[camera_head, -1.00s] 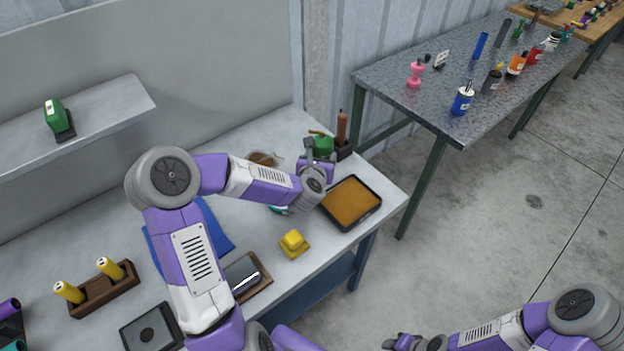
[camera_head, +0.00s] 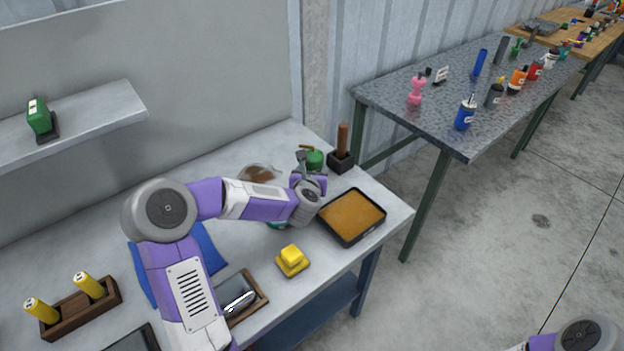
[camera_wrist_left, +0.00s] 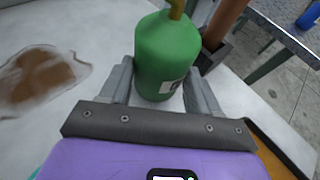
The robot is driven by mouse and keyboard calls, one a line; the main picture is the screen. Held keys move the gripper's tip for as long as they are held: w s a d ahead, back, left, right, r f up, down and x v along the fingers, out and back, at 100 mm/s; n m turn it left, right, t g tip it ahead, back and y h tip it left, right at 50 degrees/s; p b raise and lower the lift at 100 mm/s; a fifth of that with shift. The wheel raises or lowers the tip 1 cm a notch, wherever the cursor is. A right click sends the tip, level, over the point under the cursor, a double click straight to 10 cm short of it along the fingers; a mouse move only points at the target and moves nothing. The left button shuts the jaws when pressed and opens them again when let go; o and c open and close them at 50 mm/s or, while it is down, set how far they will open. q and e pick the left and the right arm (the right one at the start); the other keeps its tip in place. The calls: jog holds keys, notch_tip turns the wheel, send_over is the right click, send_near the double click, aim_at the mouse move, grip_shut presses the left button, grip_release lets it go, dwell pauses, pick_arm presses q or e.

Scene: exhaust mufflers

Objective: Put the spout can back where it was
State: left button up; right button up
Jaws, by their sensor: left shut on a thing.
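The green spout can (camera_head: 315,159) is at the back right of the bench, next to a dark block with a brown handle. I cannot tell whether the can's base touches the bench. My right gripper is out of view; only part of that arm shows at the bottom right.
A brown patch (camera_head: 260,174) lies left of the can. The dark block (camera_head: 341,163) stands close on its right. A black tray with an orange-brown surface (camera_head: 352,214) and a yellow block (camera_head: 291,260) are nearer the front. A speckled table (camera_head: 400,110) stands beyond the bench.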

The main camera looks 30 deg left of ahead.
pick_arm(q)
notch_tip(320, 180, down, 2)
jog(key=shift+r, duration=0.1)
jog(key=o, duration=1.6)
jog(key=shift+b, duration=0.3)
